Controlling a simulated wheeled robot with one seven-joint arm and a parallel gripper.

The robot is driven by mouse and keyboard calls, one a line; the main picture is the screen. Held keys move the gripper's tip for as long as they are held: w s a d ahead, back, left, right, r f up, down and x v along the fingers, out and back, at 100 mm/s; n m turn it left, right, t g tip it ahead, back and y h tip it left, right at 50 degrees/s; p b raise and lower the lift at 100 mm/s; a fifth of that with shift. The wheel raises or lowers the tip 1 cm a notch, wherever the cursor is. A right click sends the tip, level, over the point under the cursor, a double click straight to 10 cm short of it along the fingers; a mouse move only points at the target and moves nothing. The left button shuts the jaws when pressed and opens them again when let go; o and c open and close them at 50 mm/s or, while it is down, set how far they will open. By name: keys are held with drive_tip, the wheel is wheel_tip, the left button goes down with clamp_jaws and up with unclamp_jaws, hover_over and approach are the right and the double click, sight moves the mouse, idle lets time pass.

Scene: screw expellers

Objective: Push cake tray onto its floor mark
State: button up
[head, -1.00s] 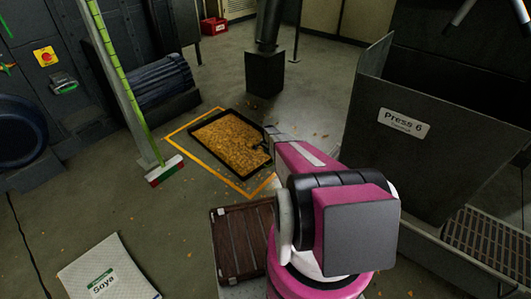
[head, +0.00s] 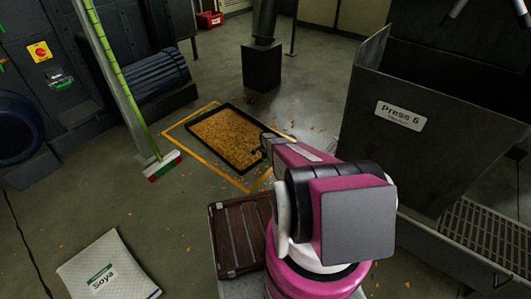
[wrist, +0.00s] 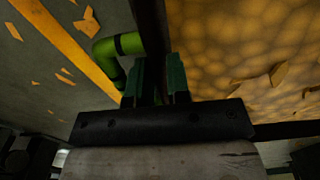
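The cake tray (head: 213,149) is a dark shallow tray filled with golden-brown flakes. It lies flat on the floor at the yellow floor mark (head: 205,164). A floor strip shows between tray and mark on the left side; the tray's right part lies close to the line. My gripper (head: 265,147) is at the tray's near right edge. In the wrist view, my gripper's two green fingers (wrist: 160,80) have a narrow gap, with the tray's dark wall (wrist: 150,30) running toward it. A bent green handle (wrist: 118,48) is beside the left finger. Whether they grip anything is unclear.
A broom (head: 163,166) stands left of the mark. A Soya sack (head: 103,272) lies at the lower left. The Press 6 bin (head: 385,150) stands at right, a dark post base (head: 262,68) behind the tray. Loose flakes dot the floor.

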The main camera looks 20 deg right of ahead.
drive_tip(key=shift+f, duration=0.6)
clamp_jaws()
idle(1.1)
